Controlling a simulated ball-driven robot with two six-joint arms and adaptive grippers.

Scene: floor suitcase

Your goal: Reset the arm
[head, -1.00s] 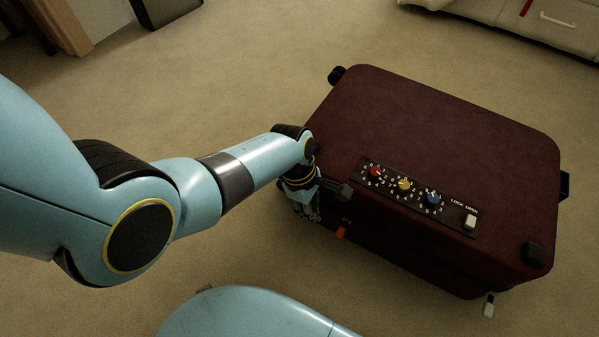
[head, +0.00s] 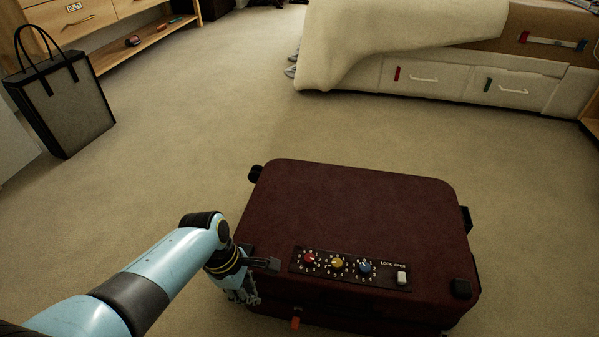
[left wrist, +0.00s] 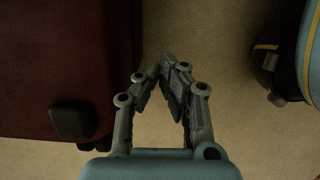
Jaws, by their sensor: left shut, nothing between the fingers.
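My left arm comes in from the lower left in the head view. My left gripper (head: 240,292) hangs at the left front corner of the dark red suitcase (head: 340,205), which lies shut on the carpet. In the left wrist view the fingers of my left gripper (left wrist: 167,72) are together and empty, pointing over bare carpet. The suitcase (left wrist: 45,60) fills the left of that view, beside the fingers. My right gripper is not in view.
The suitcase top has a lock panel (head: 322,277) with red, yellow and blue dials and a white switch (head: 402,277). A grey bag (head: 68,105) stands at the far left. A bed with drawers (head: 440,82) is at the back. The carpet between is clear.

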